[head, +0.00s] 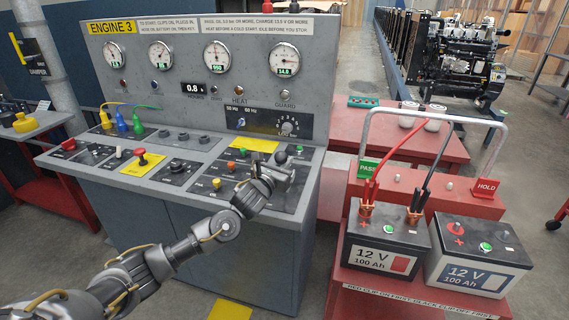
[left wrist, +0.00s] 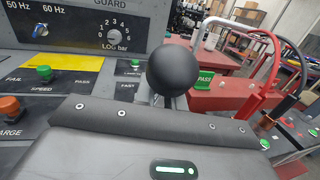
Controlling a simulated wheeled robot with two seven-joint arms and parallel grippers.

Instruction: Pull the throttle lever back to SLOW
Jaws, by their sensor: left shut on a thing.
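The throttle lever shows in the left wrist view as a large black ball knob (left wrist: 172,70) on a grey shaft. In the head view the dark knob (head: 280,157) stands at the right end of the console's sloping desk. My left gripper (head: 277,177) reaches in from the lower left and is shut on the lever just below the knob. The lever's SLOW marking is not readable. My right gripper is not in view.
The grey console (head: 210,245) carries gauges, a rotary selector (head: 288,127), a green button (left wrist: 44,73) and an orange button (left wrist: 9,106). Right of it, a red cart (head: 345,285) holds two batteries with red and black cables. Grey floor lies between console and cart.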

